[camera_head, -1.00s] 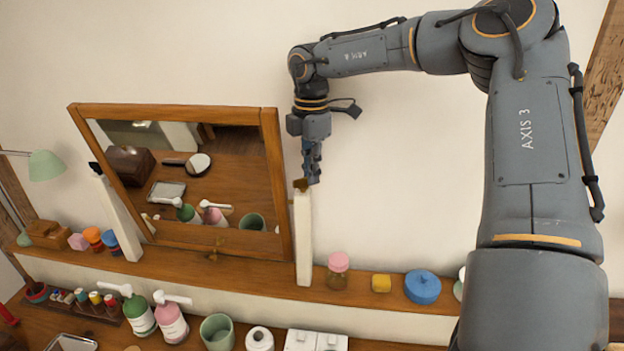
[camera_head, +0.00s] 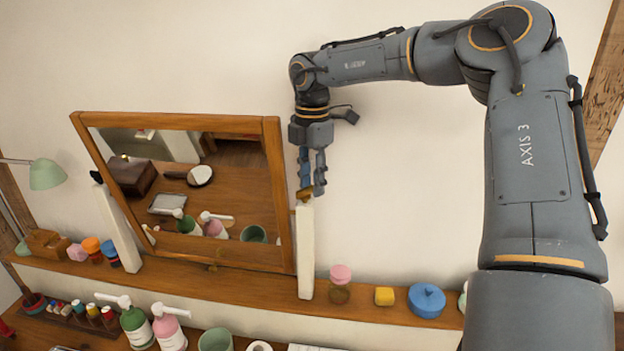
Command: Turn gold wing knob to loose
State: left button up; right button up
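The gold wing knob (camera_head: 303,195) sits on top of the white post (camera_head: 305,250) at the right side of the tilting mirror (camera_head: 276,190). My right gripper (camera_head: 313,190) points down over it from above. Its two blue-grey fingers are parted, with a gap of wall between them. One fingertip is at the knob, the other just right of it. Whether either touches the knob is too small to tell. A dark knob (camera_head: 96,177) tops the left post (camera_head: 118,225). My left gripper is out of view.
A wooden shelf (camera_head: 240,287) below the mirror holds a pink-lidded jar (camera_head: 340,283), a yellow block (camera_head: 384,296) and a blue round box (camera_head: 427,300). Pump bottles (camera_head: 136,325) stand in front. The wall right of the post is bare.

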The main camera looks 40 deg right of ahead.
notch_tip(320, 180, up, 12)
dwell(0.5)
